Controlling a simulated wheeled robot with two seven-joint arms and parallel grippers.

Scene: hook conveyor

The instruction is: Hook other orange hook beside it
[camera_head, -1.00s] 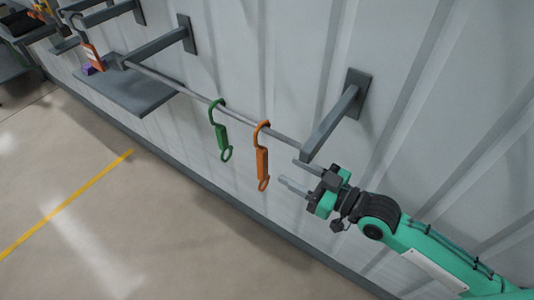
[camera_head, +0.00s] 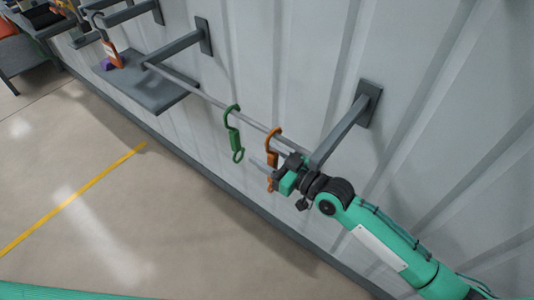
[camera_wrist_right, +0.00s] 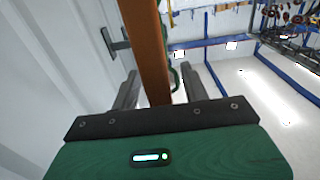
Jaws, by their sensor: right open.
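An orange hook (camera_head: 273,145) hangs on the grey rail (camera_head: 205,97), to the right of a green hook (camera_head: 234,135) on the same rail. My right gripper (camera_head: 271,168) is at the orange hook and hides part of its body in the head view. In the right wrist view, the orange hook's body (camera_wrist_right: 148,50) runs between the two open fingers (camera_wrist_right: 160,90), with a gap on the right side. The green hook (camera_wrist_right: 175,76) shows in part behind it. My left gripper is not in view.
Grey brackets (camera_head: 345,125) hold the rail to the corrugated wall (camera_head: 440,130). A grey shelf (camera_head: 150,92) at left bears a purple block (camera_head: 107,64) beside an orange piece with a pale label (camera_head: 112,54). The floor below is clear.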

